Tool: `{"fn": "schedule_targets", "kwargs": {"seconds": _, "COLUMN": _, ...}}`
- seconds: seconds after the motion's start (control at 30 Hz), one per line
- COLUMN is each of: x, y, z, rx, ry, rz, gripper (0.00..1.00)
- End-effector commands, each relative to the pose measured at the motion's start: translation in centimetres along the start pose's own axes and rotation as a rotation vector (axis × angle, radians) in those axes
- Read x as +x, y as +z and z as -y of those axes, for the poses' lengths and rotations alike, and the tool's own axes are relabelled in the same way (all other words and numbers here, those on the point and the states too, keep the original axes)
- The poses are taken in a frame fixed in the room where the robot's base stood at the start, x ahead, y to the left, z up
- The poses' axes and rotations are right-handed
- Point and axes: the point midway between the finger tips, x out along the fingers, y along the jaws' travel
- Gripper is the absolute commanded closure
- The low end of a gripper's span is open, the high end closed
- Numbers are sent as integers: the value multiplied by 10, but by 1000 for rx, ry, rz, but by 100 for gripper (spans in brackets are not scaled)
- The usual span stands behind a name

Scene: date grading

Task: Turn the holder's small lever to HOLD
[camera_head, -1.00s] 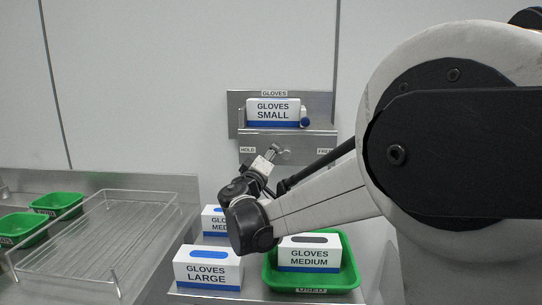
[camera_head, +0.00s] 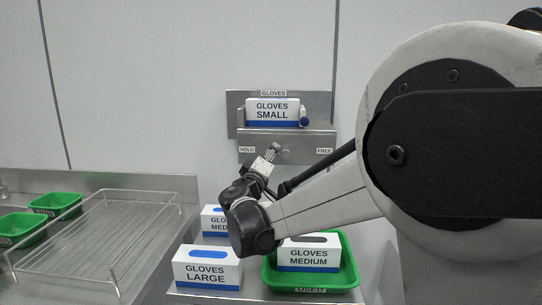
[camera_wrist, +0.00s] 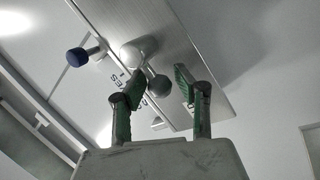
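The holder (camera_head: 235,108) is a metal bracket on the wall with the GLOVES SMALL box (camera_head: 272,112) in it. Its lower plate carries a HOLD label (camera_head: 247,149) at left and a FREE label (camera_head: 323,151) at right. My gripper (camera_head: 274,151) is in front of the plate between these labels. In the wrist view my gripper (camera_wrist: 160,84) is open. A dark grey ball knob (camera_wrist: 159,88) shows between its fingers, close to the left one; contact is unclear. The lever's setting cannot be read.
A green tray (camera_head: 352,262) with a GLOVES MEDIUM box (camera_head: 309,256) stands below my arm. A GLOVES LARGE box (camera_head: 207,268) and another box (camera_head: 212,220) stand beside it. A wire rack (camera_head: 110,235) and green trays (camera_head: 57,203) are at left.

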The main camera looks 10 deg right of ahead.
Motion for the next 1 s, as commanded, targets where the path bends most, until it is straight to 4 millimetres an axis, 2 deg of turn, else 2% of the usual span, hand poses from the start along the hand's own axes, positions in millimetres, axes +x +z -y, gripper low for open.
{"fn": "schedule_targets", "kwargs": {"seconds": 0.17, "x": -12, "y": -1, "z": 0, "rx": 0, "ry": -1, "rz": -2, "gripper": 70}}
{"fn": "schedule_targets", "kwargs": {"seconds": 0.5, "x": -76, "y": -1, "z": 0, "rx": 1, "ry": -1, "rz": -2, "gripper": 70}}
{"fn": "schedule_targets", "kwargs": {"seconds": 0.7, "x": -106, "y": 0, "z": 0, "rx": 1, "ry": -2, "rz": -2, "gripper": 70}}
{"fn": "schedule_targets", "kwargs": {"seconds": 1.0, "x": -120, "y": 1, "z": 0, "rx": 1, "ry": 0, "rz": 1, "gripper": 70}}
